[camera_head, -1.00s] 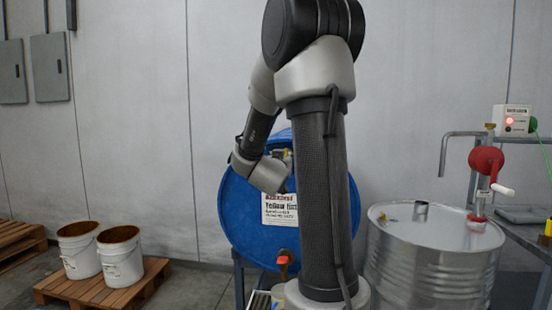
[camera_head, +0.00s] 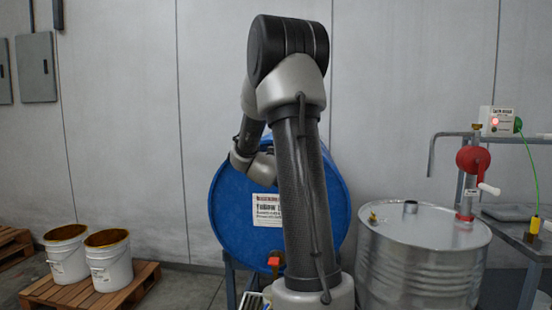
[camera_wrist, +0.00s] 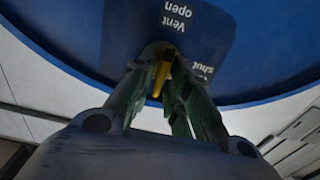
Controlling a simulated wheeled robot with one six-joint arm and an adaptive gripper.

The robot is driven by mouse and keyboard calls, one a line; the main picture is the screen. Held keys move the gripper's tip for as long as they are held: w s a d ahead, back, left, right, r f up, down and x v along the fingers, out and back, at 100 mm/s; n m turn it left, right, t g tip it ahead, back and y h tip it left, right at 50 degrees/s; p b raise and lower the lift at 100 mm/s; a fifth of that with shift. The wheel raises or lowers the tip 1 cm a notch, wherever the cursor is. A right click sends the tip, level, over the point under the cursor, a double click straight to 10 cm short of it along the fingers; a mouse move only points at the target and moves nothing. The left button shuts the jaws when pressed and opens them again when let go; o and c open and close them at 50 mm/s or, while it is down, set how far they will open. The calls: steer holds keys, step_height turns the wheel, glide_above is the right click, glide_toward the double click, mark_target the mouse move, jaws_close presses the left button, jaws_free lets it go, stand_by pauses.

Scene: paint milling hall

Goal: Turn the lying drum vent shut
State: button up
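The blue drum (camera_head: 228,215) lies on its side on a stand, its round end facing me, with a white label bearing dark and red print. In the wrist view its face shows a dark blue plate (camera_wrist: 200,38) lettered "Vent open" and "Vent shut", upside down. The yellow vent handle (camera_wrist: 160,80) stands at the plate's edge, by the middle. My gripper (camera_wrist: 163,72) has a finger on each side of the handle, the tips close together and seemingly shut on it. In the head view my arm hides the fingers and the vent.
An orange-red tap (camera_head: 274,262) sits low on the drum face. A steel drum (camera_head: 420,262) with a red hand pump (camera_head: 470,160) stands close on the right, beside a metal bench (camera_head: 515,230). Two white pails (camera_head: 108,263) stand on a pallet at left.

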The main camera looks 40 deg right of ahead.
jaws_close()
steer(key=shift+m, duration=0.3)
steer(key=shift+s+d+f+m, duration=0.1)
steer(key=shift+f+m, duration=0.05)
steer(key=shift+m, duration=2.7)
steer(key=shift+s+d+f+m, duration=0.1)
steer(key=shift+m, duration=2.8)
steer(key=shift+s+f+m, duration=0.1)
steer(key=shift+f+m, duration=0.05)
steer(key=shift+m, duration=2.7)
steer(key=shift+o, duration=2.3)
jaws_free()
